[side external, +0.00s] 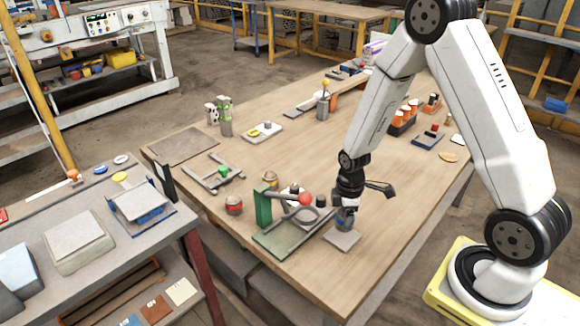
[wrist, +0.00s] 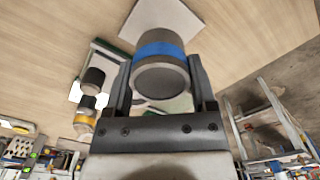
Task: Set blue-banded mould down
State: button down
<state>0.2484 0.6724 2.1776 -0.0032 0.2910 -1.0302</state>
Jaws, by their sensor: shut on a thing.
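The blue-banded mould (wrist: 160,62) is a grey cylinder with a blue band around it. My gripper (wrist: 161,80) is shut on it, with one finger on each side. In the side view the mould (side external: 344,222) hangs upright below my gripper (side external: 347,205), at the front of the wooden table. A pale grey square plate (side external: 342,240) lies directly beneath it and also shows in the wrist view (wrist: 158,17). I cannot tell whether the mould's base touches the plate.
A green press-like fixture (side external: 264,207) with a red knob (side external: 305,199) stands close to the left. A red-banded mould (side external: 233,205) and a yellow-banded one (side external: 270,179) stand near it. An orange rack (side external: 403,120) is farther back. The table right of the plate is bare.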

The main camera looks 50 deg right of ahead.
jog(key=shift+f, duration=1.75)
jog(key=shift+f, duration=0.1)
grip_release()
jog(key=shift+r, duration=6.1)
